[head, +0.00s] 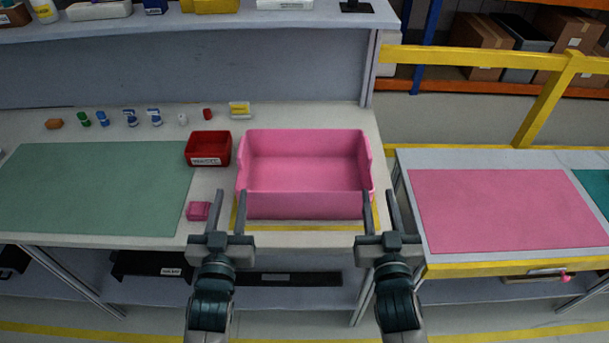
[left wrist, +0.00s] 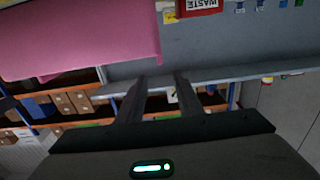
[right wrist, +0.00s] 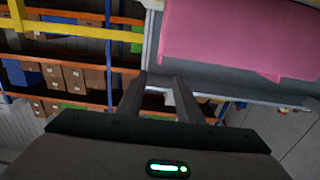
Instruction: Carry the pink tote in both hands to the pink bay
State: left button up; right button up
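The pink tote (head: 304,206) is an open bin on the white bench, upright and seemingly empty, partly over a yellow outline. Its side also shows in the left wrist view (left wrist: 80,35) and the right wrist view (right wrist: 235,35). The pink bay (head: 500,208) is a flat pink mat on the separate table at the right. My left gripper (head: 231,196) is open at the tote's front left corner. My right gripper (head: 379,196) is open at its front right corner. In both wrist views the fingers are apart with nothing gripped between them.
A red waste bin (head: 208,150) stands close to the tote's left, with a small pink block (head: 199,211) in front. A green mat (head: 95,188) lies further left. A gap separates bench and right table. A yellow rail (head: 480,57) stands behind.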

aim_at(243, 136)
pick_arm(q)
jog(key=shift+w, duration=0.1)
pick_arm(e)
jog(key=shift+w, duration=0.1)
